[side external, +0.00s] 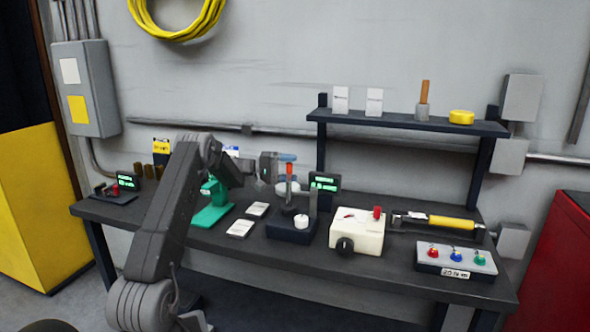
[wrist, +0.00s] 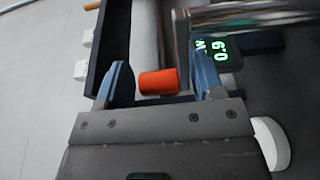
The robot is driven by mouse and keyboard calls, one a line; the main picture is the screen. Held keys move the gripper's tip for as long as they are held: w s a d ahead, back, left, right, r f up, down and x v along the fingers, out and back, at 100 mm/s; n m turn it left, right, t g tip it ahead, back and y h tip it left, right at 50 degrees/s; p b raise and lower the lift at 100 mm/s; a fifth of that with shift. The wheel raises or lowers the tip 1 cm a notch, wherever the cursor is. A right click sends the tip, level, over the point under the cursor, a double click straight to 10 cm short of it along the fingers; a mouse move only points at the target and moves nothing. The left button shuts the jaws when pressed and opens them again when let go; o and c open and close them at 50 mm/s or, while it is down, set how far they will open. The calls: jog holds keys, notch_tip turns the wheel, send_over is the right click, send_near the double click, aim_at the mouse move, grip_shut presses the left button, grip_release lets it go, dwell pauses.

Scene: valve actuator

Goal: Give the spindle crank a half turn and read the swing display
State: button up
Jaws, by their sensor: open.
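The spindle crank's red-orange handle (wrist: 158,80) lies between my open gripper's blue fingers (wrist: 162,74) in the wrist view, with a narrow gap on each side. In the side view the red handle (side external: 289,172) stands upright above a dark-based unit (side external: 290,232), just below my gripper (side external: 287,157). A small display (side external: 324,182) with green text stands behind that unit. In the wrist view the display (wrist: 217,50) is turned sideways and reads 0.9; a metal bar covers part of its label.
A cream box (side external: 357,231) with a black knob and red button stands right of the unit. A green stand (side external: 212,205) and white cards (side external: 240,228) are to the left. A shelf (side external: 400,121) is above the bench. A button panel (side external: 455,259) sits at the right.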

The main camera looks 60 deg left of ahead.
jog(key=shift+x, duration=0.85)
jog(key=shift+c, duration=0.3)
jog(key=shift+r, duration=0.15)
jog(key=c, duration=0.7)
jog(key=shift+w+d+r+m+g+h, duration=0.1)
jog(key=shift+w+d+m+g+h, duration=0.05)
jog(key=shift+m+g+h, duration=0.45)
jog(key=shift+w+d+r+m+g+h, duration=0.15)
jog(key=shift+m+g+h, duration=0.2)
jog(key=shift+h, duration=0.35)
jog(key=shift+f, duration=0.1)
jog(key=o, duration=0.7)
jog(key=shift+o, duration=0.3)
jog(key=shift+f, duration=0.1)
jog(key=shift+f, duration=0.1)
